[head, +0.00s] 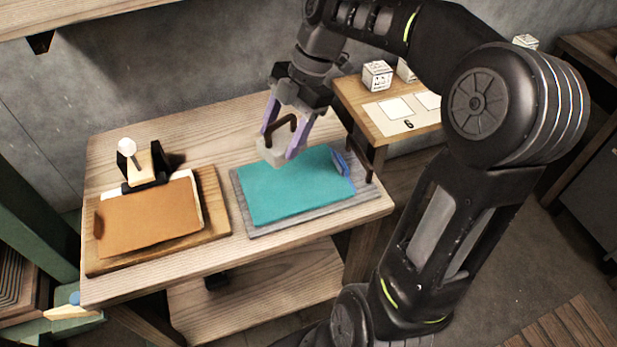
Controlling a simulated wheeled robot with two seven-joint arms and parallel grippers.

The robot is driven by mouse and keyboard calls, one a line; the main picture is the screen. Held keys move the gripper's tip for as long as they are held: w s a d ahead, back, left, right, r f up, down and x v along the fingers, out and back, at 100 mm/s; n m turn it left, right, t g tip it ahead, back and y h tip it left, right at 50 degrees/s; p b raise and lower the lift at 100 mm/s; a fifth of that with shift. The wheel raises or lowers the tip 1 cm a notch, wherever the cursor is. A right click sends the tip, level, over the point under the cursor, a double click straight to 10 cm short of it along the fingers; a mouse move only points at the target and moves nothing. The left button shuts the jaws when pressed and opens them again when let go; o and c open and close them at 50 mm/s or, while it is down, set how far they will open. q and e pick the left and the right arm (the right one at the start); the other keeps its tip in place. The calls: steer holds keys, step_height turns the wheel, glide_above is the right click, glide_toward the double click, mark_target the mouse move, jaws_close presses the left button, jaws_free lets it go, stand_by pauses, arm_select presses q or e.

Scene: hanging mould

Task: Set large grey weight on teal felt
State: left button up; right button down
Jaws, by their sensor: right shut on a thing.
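The teal felt (295,188) lies flat on a grey board (262,231) on the wooden table. The large grey weight (270,152) is a pale grey block with a dark brown handle. My right gripper (283,140) is shut on the weight, with its purple fingers on either side of the handle. The weight is at the upper left edge of the felt in the picture; I cannot tell whether it touches it. My left gripper is not in view.
A small blue item (340,163) is at the right end of the felt. On the left, a brown sheet (150,218) lies on a wooden board (215,215), with a black stand with a white knob (127,147) behind it. A side table (350,92) holds white blocks (377,75).

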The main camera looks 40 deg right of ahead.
glide_toward(276, 188)
steer(key=shift+w+a+p, duration=0.3)
steer(key=shift+a, duration=0.5)
steer(key=shift+f, duration=1.85)
steer(key=shift+f, duration=0.15)
steer(key=shift+c, duration=2.2)
jaws_free()
steer(key=v, duration=1.2)
